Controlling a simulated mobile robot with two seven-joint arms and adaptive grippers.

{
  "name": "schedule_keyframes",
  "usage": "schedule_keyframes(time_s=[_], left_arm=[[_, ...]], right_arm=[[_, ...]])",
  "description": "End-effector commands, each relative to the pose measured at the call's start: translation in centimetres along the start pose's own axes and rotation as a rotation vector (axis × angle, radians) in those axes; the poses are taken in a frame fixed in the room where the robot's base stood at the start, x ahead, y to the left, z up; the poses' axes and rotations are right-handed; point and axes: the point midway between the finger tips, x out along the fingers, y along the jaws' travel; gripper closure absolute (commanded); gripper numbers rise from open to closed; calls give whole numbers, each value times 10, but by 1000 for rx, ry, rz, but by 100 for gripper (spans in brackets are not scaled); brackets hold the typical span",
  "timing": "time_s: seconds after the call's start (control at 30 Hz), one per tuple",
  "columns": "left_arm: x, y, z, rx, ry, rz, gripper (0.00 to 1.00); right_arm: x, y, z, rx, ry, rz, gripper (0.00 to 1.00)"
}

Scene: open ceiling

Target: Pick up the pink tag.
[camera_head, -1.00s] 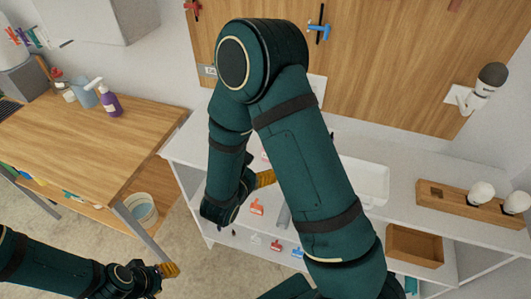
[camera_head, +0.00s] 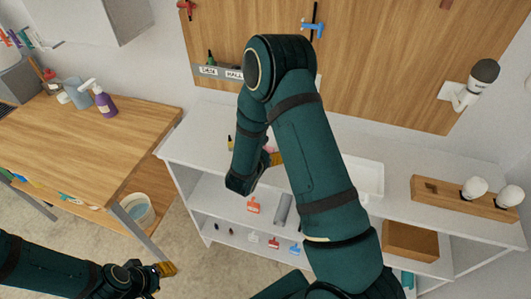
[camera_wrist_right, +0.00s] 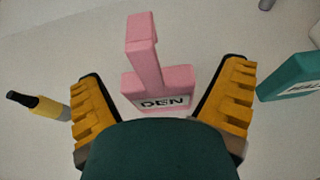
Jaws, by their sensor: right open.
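The pink tag (camera_wrist_right: 155,78), with a label reading DEN, lies on the white surface in the right wrist view. Its wide labelled part is between the fingers of my right gripper (camera_wrist_right: 160,108), which is open, and its narrow stem points away. I see clear gaps between the fingers and the tag. In the head view a sliver of pink (camera_head: 270,146) shows by my right gripper (camera_head: 276,159), over the white shelf unit's top; my arm hides most of that area. My left gripper (camera_head: 166,269) is low at the left, too small to judge its jaws.
In the wrist view a yellow marker-like item (camera_wrist_right: 42,106) lies left and a teal tag (camera_wrist_right: 292,77) lies right of the fingers. The shelf unit also bears a white tray (camera_head: 369,181) and a wooden block with bulbs (camera_head: 440,192). A wooden table (camera_head: 95,145) stands left.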

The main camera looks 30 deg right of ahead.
Motion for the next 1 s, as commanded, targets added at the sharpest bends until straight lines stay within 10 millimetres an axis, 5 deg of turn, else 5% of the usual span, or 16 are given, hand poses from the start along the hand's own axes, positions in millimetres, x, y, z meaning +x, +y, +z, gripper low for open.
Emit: schedule_keyframes(time_s=[0.2, 0.4, 0.77, 1.0], left_arm=[[0, 0, 0, 0, 0, 0, 57], [0, 0, 0, 0, 0, 0, 57], [0, 0, 0, 0, 0, 0, 57], [-3, 1, 0, 0, 0, 0, 57]], right_arm=[[0, 0, 0, 0, 1, 0, 12], [0, 0, 0, 0, 1, 0, 78], [-1, 0, 2, 1, 0, 0, 78], [-13, 1, 31, 5, -3, 3, 78]])
